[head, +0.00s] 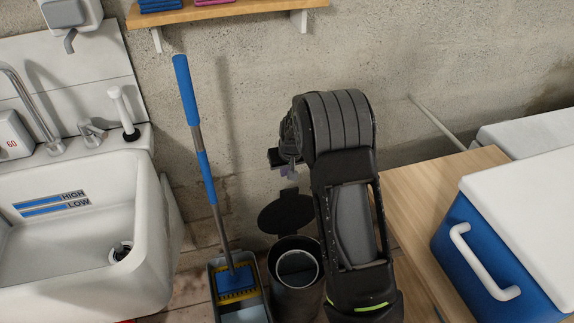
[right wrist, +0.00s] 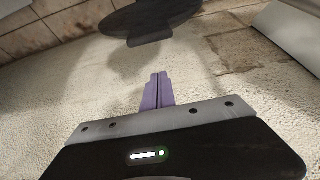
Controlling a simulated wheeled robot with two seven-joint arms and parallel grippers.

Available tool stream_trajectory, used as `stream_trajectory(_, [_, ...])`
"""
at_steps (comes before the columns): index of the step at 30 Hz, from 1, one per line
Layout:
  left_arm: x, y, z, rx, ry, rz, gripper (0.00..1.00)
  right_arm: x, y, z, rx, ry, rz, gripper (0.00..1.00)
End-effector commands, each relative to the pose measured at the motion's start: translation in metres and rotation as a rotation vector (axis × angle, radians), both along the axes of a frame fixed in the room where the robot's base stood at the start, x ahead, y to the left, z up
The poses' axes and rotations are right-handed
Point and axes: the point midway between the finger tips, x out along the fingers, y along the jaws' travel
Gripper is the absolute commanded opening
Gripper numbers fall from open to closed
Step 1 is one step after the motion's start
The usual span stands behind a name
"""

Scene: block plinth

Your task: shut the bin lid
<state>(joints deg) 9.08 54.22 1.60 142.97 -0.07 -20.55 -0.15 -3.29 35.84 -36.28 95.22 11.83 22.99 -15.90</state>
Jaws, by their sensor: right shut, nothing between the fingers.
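A dark round bin (head: 296,276) stands on the floor against the wall, with a light inner rim showing in its mouth. Its lid (head: 287,213) is open, tilted up behind the mouth. The lid also shows at the top of the right wrist view (right wrist: 150,20), as a dark disc with a tab. My right gripper (head: 289,172) is above the lid near the wall, partly hidden by my own arm. In the right wrist view its purple fingers (right wrist: 158,90) are together and empty, apart from the lid. My left gripper is not in view.
A mop (head: 204,160) stands in a grey bucket (head: 240,298) just left of the bin. A white sink (head: 90,235) is farther left. A wooden bench (head: 430,200) with a blue and white cooler (head: 470,250) is on the right. A shelf (head: 220,12) hangs above.

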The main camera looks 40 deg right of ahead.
Motion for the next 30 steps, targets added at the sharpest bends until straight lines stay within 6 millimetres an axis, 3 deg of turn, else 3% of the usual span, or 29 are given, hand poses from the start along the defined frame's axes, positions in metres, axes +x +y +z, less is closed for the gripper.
stream_trajectory(1, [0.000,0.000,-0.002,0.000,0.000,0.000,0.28,0.003,-0.002,-0.012,0.000,0.004,0.000,0.00])
stream_trajectory(6, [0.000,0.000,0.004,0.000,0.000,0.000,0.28,-0.022,0.008,-0.008,0.002,0.001,-0.001,0.00])
stream_trajectory(11, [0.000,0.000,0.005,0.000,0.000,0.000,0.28,-0.033,0.011,-0.010,0.000,0.000,0.000,0.00])
stream_trajectory(23, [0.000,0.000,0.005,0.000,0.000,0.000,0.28,-0.035,0.012,-0.010,0.000,-0.001,0.000,0.00])
stream_trajectory(30, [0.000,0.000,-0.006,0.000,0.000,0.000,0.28,-0.035,0.013,-0.013,-0.010,-0.031,0.000,0.00])
